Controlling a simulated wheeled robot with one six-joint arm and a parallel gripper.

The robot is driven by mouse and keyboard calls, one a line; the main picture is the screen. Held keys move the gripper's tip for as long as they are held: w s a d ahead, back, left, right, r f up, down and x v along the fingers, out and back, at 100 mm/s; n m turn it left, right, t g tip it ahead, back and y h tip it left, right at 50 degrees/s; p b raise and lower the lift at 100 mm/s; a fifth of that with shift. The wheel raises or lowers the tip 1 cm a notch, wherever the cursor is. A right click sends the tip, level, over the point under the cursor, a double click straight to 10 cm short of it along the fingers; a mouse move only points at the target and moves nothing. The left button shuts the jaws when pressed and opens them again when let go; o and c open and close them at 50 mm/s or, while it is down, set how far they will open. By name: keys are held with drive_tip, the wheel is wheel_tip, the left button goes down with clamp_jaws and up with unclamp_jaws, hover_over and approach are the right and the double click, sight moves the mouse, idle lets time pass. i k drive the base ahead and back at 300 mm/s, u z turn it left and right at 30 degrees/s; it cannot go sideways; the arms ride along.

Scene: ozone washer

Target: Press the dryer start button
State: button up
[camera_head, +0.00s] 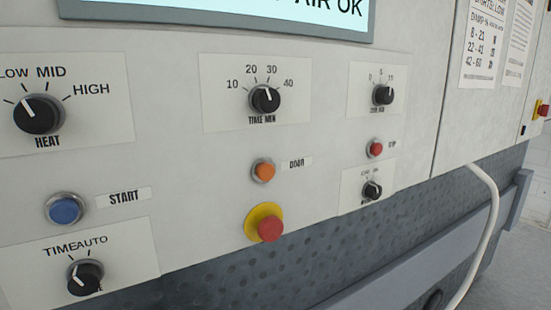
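The start button (65,209) is a round blue push button in a grey metal ring at the lower left of the panel. A label reading START (123,197) is just to its right. It sits below the HEAT knob (38,114) and above the knob marked TIME and AUTO (85,278). The button looks unobstructed. My gripper is not in view.
An orange door button (263,171), a red mushroom button on a yellow base (267,224), a time knob (265,99), and a small red button (375,148) share the panel (175,170). A pale hose (490,220) hangs at the right. A display (240,12) is at the top.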

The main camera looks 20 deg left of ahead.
sight(63, 211)
drive_tip(key=u, duration=1.8)
